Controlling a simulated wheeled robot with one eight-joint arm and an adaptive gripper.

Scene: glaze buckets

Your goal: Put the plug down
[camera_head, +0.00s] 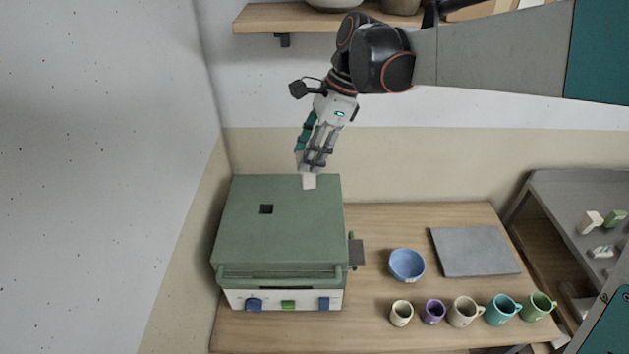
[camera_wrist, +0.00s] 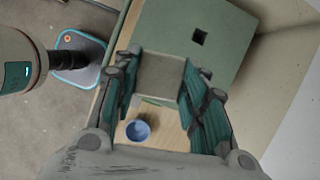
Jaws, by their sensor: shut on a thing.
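The plug (camera_head: 309,181) is a small pale block held at the tips of my gripper (camera_head: 312,172). In the wrist view the plug (camera_wrist: 160,78) shows as a beige-grey square between the two teal-padded fingers of my gripper (camera_wrist: 158,85). My gripper is shut on it. In the head view the plug overlaps the far right part of the green kiln's top (camera_head: 290,235); its exact height above the top is hard to tell. The kiln's top has a dark square hole (camera_head: 266,209), which is open and empty and lies to the left of and nearer than the plug.
A blue bowl (camera_head: 406,265) and a grey slab (camera_head: 474,251) lie on the wooden table (camera_head: 380,225) right of the kiln. Several cups line the front edge, including a purple cup (camera_head: 433,311). A wooden shelf (camera_head: 265,18) hangs above. A grey rack (camera_head: 570,190) stands at right.

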